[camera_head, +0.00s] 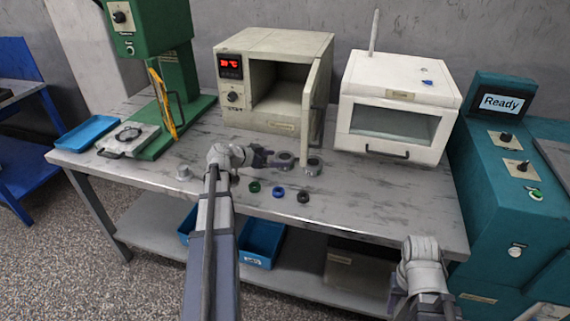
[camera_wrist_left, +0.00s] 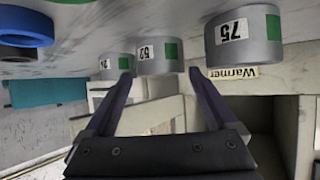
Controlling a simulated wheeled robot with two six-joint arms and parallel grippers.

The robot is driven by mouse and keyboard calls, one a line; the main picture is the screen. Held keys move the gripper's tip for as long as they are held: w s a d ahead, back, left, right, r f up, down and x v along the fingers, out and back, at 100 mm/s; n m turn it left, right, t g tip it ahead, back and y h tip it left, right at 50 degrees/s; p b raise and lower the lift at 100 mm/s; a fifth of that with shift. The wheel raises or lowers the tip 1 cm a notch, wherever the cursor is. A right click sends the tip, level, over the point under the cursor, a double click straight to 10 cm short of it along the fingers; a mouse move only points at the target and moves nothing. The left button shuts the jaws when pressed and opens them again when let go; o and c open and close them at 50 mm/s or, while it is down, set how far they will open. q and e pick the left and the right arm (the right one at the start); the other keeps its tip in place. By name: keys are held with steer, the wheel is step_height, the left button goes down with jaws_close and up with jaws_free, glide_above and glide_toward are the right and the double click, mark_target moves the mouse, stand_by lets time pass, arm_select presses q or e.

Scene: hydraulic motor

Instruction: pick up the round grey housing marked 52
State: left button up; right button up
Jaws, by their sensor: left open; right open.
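The round grey housing marked 52 (camera_wrist_left: 160,54) stands in the middle of the left wrist view, which looks upside down, and has a green patch beside its number. It lies beyond and between the fingertips of my left gripper (camera_wrist_left: 158,78), apart from them. In the head view my left gripper (camera_head: 266,158) is open and empty, low over the table and pointing right towards grey housings whose numbers I cannot read there. My right gripper (camera_head: 424,305) is at the lower right, in front of the table and away from the housings; its fingers are hard to make out.
A housing marked 75 (camera_wrist_left: 243,40) and a smaller-looking one (camera_wrist_left: 116,66) flank the 52. Green (camera_head: 254,187), blue (camera_head: 278,192) and black (camera_head: 303,197) rings lie in front. The warmer (camera_head: 262,65) stands behind with its door (camera_head: 317,95) open. The table's right front is clear.

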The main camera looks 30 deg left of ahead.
mark_target(282, 158)
arm_select(q)
steer(key=b+x, duration=0.2)
steer(key=x, duration=0.3)
steer(key=shift+a+f, duration=0.1)
steer(key=shift+c, duration=0.3)
jaws_close()
steer(key=shift+r, duration=0.2)
stand_by(0.3)
step_height(282, 158, up, 18)
steer(key=p, duration=1.7)
steer(key=shift+p, duration=0.4)
